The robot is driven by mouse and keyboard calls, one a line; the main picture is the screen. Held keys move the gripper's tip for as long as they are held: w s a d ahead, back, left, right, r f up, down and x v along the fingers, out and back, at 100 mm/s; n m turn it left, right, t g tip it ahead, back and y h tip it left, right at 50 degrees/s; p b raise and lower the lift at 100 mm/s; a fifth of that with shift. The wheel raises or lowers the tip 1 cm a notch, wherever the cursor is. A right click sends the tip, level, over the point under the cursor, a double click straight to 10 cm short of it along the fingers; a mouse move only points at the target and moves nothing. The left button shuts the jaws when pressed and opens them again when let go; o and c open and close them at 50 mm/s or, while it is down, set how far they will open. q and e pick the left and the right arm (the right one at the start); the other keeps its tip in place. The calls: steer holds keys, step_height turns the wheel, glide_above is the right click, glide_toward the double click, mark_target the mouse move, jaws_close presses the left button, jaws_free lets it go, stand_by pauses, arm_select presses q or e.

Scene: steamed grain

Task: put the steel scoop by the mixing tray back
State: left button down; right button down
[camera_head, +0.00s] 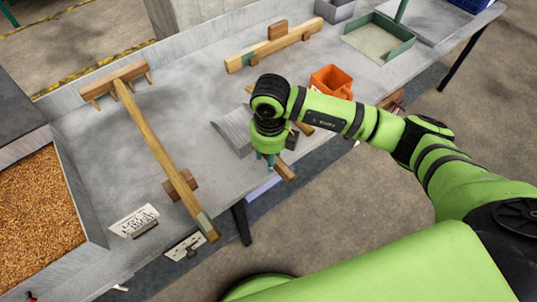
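A grey steel piece with a sloping face (233,130) lies on the table beside my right gripper (266,160); it looks like the scoop, but the arm covers part of it. A short wooden handle (286,172) sticks out past the fingertips at the table's front edge. Whether it joins the grey piece is hidden. My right gripper points down over the handle; its fingers are small and partly covered, so I cannot tell whether they grip it. A grey-walled tray of brown grain (78,198) stands at the left. My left gripper is out of view.
A long wooden T-shaped rake (150,130) lies across the table's left half. An orange container (331,80), a wooden bar (283,41) and a green-rimmed tray (402,47) are farther back. A small lettered sign (134,221) stands near the front edge.

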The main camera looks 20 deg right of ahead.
step_height(320, 180, down, 9)
steer(key=b, duration=0.6)
steer(key=shift+f+b, duration=0.25)
steer(key=shift+b, duration=0.3)
stand_by(0.6)
steer(key=c, duration=0.7)
jaws_free()
steer(key=shift+o, duration=0.2)
